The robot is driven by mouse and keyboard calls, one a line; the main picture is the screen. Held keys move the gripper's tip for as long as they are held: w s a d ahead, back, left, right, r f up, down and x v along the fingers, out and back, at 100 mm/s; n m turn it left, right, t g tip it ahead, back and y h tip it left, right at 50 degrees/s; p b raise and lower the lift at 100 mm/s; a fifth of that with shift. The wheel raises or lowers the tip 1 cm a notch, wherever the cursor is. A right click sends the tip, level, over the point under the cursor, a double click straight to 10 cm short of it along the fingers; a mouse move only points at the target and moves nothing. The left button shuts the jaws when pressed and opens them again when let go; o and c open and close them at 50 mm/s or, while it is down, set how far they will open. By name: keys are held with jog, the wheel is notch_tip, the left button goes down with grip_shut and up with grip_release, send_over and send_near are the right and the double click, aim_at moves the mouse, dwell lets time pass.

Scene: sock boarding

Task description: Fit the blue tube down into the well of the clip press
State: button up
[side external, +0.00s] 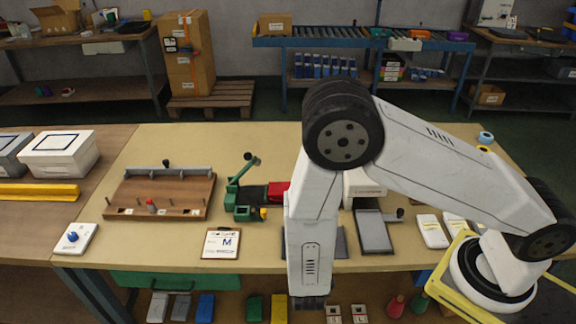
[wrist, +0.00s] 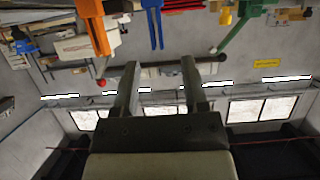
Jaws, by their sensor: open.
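My gripper (wrist: 160,68) shows in the wrist view with its two dark fingers spread apart and nothing between them. In the side view my arm folds down over the table's front edge, and the fingers cannot be made out there. A green hand press with a lever (side external: 243,198) stands mid-table, left of my arm; it looks like the clip press, but its well cannot be made out. A red piece (side external: 277,190) is at its right side, partly behind my arm. I cannot pick out the blue tube with certainty. A small light-blue round thing (side external: 486,138) lies at the table's far right.
A wooden pegged board (side external: 160,196) and a clipboard marked M (side external: 221,243) lie left of my arm. A grey plate device (side external: 373,232) and white packets (side external: 432,231) lie right. A white button box (side external: 74,238) sits at the front left corner. Bare table shows behind the press.

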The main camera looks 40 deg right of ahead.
jog(key=shift+w, duration=0.1)
dwell(0.3)
jog(key=shift+w+a+r+y, duration=0.15)
jog(key=shift+w+r+y, duration=0.1)
jog(key=shift+w+y, duration=0.35)
notch_tip(320, 180, up, 8)
jog(key=w+n+g+y, duration=0.3)
jog(key=n+y, duration=0.2)
jog(key=y, duration=0.3)
jog(key=s+d+r+n+g, duration=0.4)
jog(key=s+d+r, duration=0.2)
jog(key=s+d, duration=0.3)
jog(key=shift+s, duration=0.65)
jog(key=shift+o, duration=0.9)
jog(key=shift+f, duration=0.1)
jog(key=shift+w, duration=0.1)
